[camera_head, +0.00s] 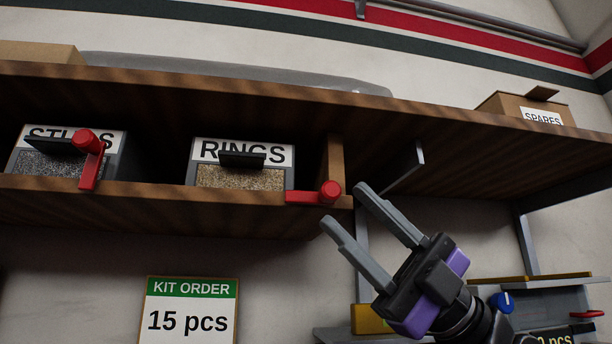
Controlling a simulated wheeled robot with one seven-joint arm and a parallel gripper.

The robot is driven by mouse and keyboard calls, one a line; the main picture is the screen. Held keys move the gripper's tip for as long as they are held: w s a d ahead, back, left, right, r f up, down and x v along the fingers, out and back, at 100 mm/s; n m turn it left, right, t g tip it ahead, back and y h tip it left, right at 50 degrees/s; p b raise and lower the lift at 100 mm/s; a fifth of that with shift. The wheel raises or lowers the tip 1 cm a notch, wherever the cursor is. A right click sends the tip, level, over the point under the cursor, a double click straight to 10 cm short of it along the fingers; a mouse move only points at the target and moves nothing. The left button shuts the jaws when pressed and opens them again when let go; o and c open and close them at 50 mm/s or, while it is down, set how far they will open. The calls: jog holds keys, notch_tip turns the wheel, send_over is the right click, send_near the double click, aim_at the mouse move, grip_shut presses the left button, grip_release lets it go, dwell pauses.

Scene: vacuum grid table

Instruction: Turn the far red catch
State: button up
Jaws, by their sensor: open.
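Two red catches show on the shelf's front edge. The left red catch (90,166) stands upright, partly across the front of a grey bin (113,160) whose label is partly covered. The right red catch (302,197) lies flat along the edge at the lower right of the RINGS bin (240,178), with its round knob at the right end. The left catch is the farther one from my gripper in the picture. My gripper (342,205) is open and empty, its fingers pointing up-left. Its tips appear close to the right catch's knob; whether they touch is unclear.
The wooden shelf (120,207) has an upper board (230,110) above the bins and a short upright divider (335,165) beside RINGS. A SPARES box (530,107) sits at upper right. A KIT ORDER sign (190,312) hangs below. Equipment with a blue knob (501,301) stands at lower right.

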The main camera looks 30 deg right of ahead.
aim_at(313, 194)
jog(key=p+x, duration=0.3)
jog(key=x, duration=0.4)
jog(key=shift+a+r, duration=0.2)
jog(key=shift+c, duration=0.2)
grip_shut()
